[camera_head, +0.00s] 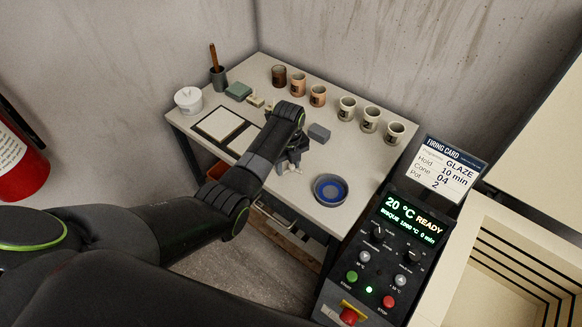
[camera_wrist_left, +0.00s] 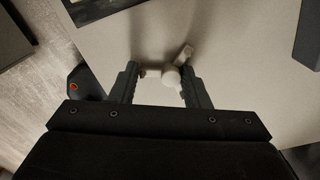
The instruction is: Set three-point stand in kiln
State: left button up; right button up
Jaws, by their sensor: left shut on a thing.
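The three-point stand is a small off-white piece with stubby arms. In the left wrist view the three-point stand (camera_wrist_left: 171,76) sits between the fingers of my left gripper (camera_wrist_left: 165,88), over the light table top. I cannot tell whether the stand still touches the table. The kiln (camera_head: 461,257) is at the lower right, with its pale, grooved chamber visible. My right gripper is not in view.
The control panel (camera_head: 378,255) and firing card (camera_head: 450,172) stand between table and kiln.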

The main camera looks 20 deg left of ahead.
aim_at(289, 167)
pick_arm(q)
jog(key=shift+c, duration=0.7)
jog(key=shift+r, duration=0.1)
notch_tip(289, 167, up, 10)
jog(key=shift+b, duration=0.4)
